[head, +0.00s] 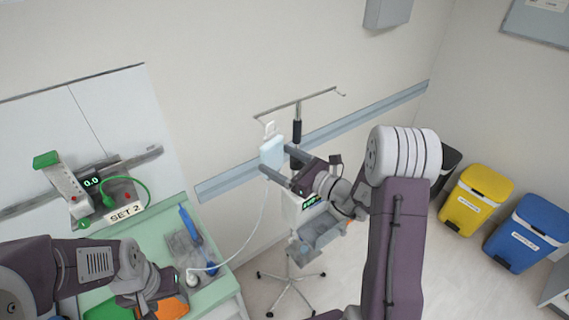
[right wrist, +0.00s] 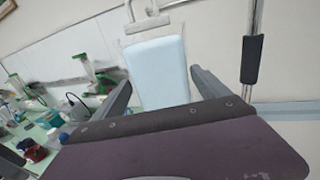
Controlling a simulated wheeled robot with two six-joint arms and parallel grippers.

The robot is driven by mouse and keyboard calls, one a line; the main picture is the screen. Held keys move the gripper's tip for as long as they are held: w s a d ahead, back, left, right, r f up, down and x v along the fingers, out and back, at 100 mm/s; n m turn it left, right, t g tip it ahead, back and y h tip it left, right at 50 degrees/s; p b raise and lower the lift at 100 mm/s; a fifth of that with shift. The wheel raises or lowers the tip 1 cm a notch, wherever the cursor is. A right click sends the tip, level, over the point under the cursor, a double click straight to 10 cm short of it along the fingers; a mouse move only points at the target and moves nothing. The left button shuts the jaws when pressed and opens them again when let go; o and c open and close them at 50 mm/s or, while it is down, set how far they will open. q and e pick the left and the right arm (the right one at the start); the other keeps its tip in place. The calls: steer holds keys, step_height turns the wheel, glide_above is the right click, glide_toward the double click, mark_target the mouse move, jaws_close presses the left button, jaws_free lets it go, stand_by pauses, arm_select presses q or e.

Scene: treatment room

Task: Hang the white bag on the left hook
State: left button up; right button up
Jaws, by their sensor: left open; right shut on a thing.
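The pale blue-white bag (head: 272,153) is upright beside the pole stand, just below the left end of its crossbar. My right gripper (head: 274,168) is shut on it; in the right wrist view the bag (right wrist: 158,72) stands between the two fingers. The bag's white hanger loop (head: 270,128) is close to the left hook (head: 259,119); I cannot tell whether they touch. A thin tube runs from the bag down to the counter. My left gripper (head: 172,287) is open over the counter, its fingertips partly hidden.
The stand's pole has a black grip (head: 297,131) and a pump (head: 310,201) below. The green counter (head: 150,236) holds a grey tray (head: 185,250) and blue item. A wall rail (head: 225,184) runs behind. Yellow (head: 474,203) and blue (head: 527,234) bins stand right.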

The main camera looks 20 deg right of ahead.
steer(key=shift+d+x, duration=0.25)
steer(key=shift+x, duration=1.2)
steer(key=shift+w+a+f+b, duration=0.1)
steer(key=shift+w+f+b, duration=0.25)
steer(key=shift+w+f, duration=0.15)
steer(key=shift+w+a+f+b, duration=0.1)
steer(key=shift+w+f+b, duration=0.1)
steer(key=shift+w+b, duration=0.15)
steer(key=shift+s, duration=0.1)
